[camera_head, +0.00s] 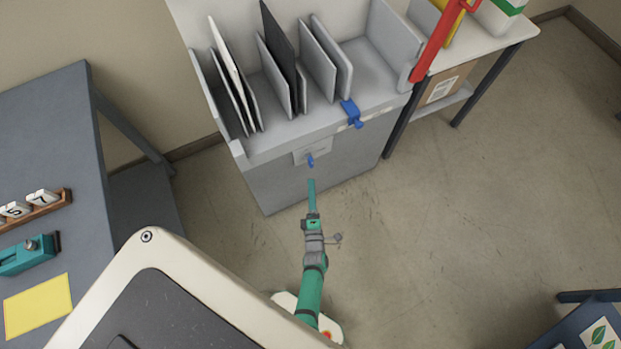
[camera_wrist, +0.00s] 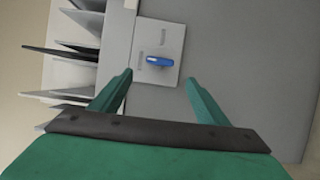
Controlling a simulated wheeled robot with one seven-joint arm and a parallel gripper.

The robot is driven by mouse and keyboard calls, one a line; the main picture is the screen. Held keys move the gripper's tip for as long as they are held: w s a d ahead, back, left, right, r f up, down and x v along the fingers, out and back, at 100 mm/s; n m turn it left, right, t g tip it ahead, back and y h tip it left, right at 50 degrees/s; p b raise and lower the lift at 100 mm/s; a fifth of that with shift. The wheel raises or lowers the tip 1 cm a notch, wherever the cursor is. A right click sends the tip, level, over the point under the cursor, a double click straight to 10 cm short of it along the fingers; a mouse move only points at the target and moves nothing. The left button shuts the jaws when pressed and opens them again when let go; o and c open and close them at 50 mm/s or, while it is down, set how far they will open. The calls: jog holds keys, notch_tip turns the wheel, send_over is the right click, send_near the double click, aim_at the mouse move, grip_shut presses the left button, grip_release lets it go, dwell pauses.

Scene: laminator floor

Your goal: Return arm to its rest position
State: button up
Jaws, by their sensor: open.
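My green gripper (camera_head: 312,188) is stretched out toward the front of a grey cabinet with a slotted rack on top. In the wrist view my gripper (camera_wrist: 158,84) shows two green fingers spread apart with nothing between them. Ahead of the fingers is a small blue switch handle (camera_wrist: 159,61) on a light plate (camera_wrist: 155,40). The handle also shows in the head view (camera_head: 310,160), just beyond the fingertips. The fingers look apart from the handle. The arm is extended forward from my body.
The grey cabinet (camera_head: 290,187) holds dark and white sheets in slots, with a blue clamp (camera_head: 351,113) on its edge. A red-handled tool (camera_head: 437,42) stands at upper right. A dark table (camera_head: 50,140) with a yellow sheet (camera_head: 38,306) is at left.

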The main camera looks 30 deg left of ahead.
jog(key=shift+s+d, duration=0.45)
jog(key=shift+s, duration=0.15)
jog(key=s+d+r+m+t+h, duration=0.1)
jog(key=s+d+r+m+h, duration=0.5)
jog(key=s+d+r+m, duration=0.75)
jog(key=s+d+r+m+h, duration=0.1)
jog(key=s+d+r+m, duration=0.1)
jog(key=r, duration=0.4)
jog(key=s+d+r+m+h, duration=0.2)
jog(key=s+d+r+m, duration=0.1)
jog(key=s+r+m, duration=0.1)
jog(key=s+d+r+m+h, duration=0.1)
jog(key=s+d+r+m, duration=0.1)
jog(key=r+m, duration=0.3)
notch_tip(320, 180, up, 4)
jog(key=shift+s+d+r+m, duration=0.1)
jog(key=shift+s+d+m, duration=0.25)
jog(key=shift+s, duration=0.1)
